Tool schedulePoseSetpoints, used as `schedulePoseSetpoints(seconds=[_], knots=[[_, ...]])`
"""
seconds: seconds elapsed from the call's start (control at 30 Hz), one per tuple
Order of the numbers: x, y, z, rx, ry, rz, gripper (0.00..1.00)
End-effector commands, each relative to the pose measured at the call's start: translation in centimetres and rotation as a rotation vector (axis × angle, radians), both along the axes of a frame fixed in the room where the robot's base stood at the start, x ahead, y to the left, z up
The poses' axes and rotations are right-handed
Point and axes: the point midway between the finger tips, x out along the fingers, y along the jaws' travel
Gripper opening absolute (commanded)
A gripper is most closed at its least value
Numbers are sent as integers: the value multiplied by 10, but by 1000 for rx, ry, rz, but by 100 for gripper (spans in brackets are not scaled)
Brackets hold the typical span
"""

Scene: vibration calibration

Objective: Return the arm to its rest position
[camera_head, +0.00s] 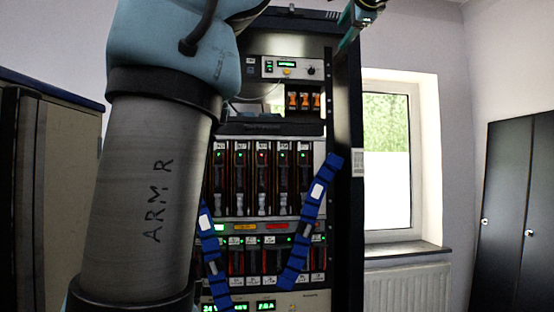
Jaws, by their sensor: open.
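My arm fills the left of the view, with a grey upper link marked "ARM R" and a pale blue joint above it. The arm runs out of the picture at the top. My gripper (356,22) shows only in part at the top edge, in front of the upper right corner of the equipment rack (342,110). It is open, and no object shows in it. Its upper part is cut off by the frame.
The rack holds modules with lit displays; my arm hides its left side. Two blue segmented pieces (310,220) slant across its lower front. A window (388,160), a radiator (408,290) and a dark cabinet (515,210) stand right. Another cabinet (60,190) stands left.

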Motion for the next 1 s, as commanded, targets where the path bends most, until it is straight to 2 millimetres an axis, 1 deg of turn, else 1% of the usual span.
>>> schedulePoseSetpoints(seconds=[0.03,0.17,0.27,0.37,0.47,0.57,0.67,0.7,0.77,0.8,0.87,0.9,0.97,1.0], knots=[[5,0,-8,3,14,2,60],[14,-3,-26,3,48,-5,60],[23,-4,-44,2,80,-11,60],[33,-5,-67,-3,123,-15,60],[45,-4,-97,-11,179,-18,60],[58,-1,-133,-28,246,-18,60],[71,7,-181,-57,335,-10,60],[76,12,-204,-74,379,-3,60],[83,22,-245,-111,453,14,60],[86,31,-273,-140,505,28,60],[87,45,-315,-193,582,55,60],[86,55,-343,-233,631,77,60],[82,71,-383,-298,704,118,60],[77,82,-410,-345,751,147,60]])
